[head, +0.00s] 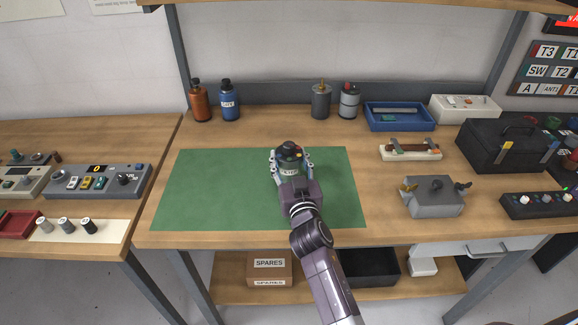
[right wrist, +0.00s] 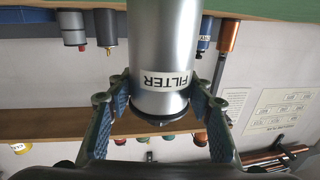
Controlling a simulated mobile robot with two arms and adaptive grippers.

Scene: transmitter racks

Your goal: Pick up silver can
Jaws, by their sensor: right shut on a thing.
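The silver can (head: 290,171), with a dark top and a white label, is at the right part of the green mat (head: 210,190). My right gripper (head: 291,162) has its fingers on both sides of it and is shut on it. In the right wrist view, which is upside down, the silver can (right wrist: 165,45) fills the space between the fingers of the right gripper (right wrist: 163,92), its label reading FILTER. I cannot tell whether its base touches the mat. My left gripper is not in view.
Behind the mat stand an orange bottle (head: 199,103), a blue bottle (head: 229,102), a grey can (head: 320,101) and another grey can with a red part (head: 348,101). A blue tray (head: 400,125) and a grey box (head: 433,200) lie to the right. The mat's left side is clear.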

